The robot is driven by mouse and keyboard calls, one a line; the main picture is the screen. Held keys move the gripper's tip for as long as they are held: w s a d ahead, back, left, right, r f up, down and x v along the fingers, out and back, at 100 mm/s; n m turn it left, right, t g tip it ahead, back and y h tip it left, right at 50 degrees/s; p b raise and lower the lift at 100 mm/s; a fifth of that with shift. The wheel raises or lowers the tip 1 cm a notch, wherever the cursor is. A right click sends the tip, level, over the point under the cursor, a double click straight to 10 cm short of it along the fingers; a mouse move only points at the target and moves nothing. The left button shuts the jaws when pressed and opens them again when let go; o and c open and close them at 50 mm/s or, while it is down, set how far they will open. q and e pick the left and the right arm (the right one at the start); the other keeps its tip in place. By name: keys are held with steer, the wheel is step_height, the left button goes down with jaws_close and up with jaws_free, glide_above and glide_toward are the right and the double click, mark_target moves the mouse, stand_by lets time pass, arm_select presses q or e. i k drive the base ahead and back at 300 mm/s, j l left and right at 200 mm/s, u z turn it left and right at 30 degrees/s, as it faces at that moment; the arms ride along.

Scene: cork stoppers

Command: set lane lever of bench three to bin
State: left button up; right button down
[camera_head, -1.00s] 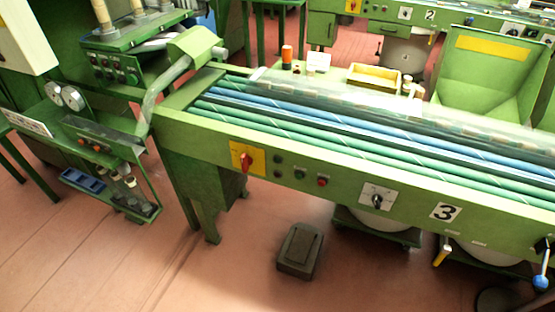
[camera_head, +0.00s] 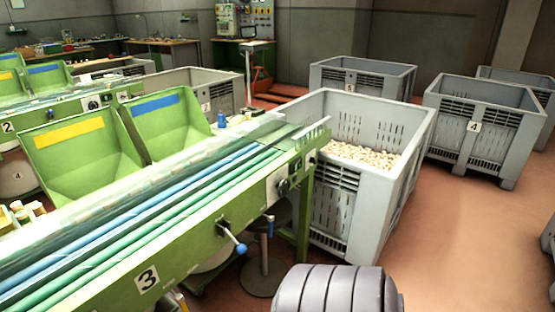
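Bench three is the long green bench (camera_head: 205,243) that runs from the lower left to the middle, with a "3" plate (camera_head: 147,279) on its front. A lever with a blue knob (camera_head: 241,248) sticks out of the bench front near its right end, its arm slanting down to the right. Any lane markings at the lever are too small to read. A large grey bin (camera_head: 333,221) holding pale corks (camera_head: 362,155) stands at the bench's right end. Neither of my grippers is in view.
A control plate with a dark knob (camera_head: 283,187) sits right of the lever. A stool with a round base (camera_head: 262,277) stands below the bench end. Another grey bin marked 4 (camera_head: 474,127) stands at the right. Red floor (camera_head: 455,230) is open right of the cork bin.

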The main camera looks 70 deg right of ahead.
mark_target(241, 249)
steer(key=z, duration=1.95)
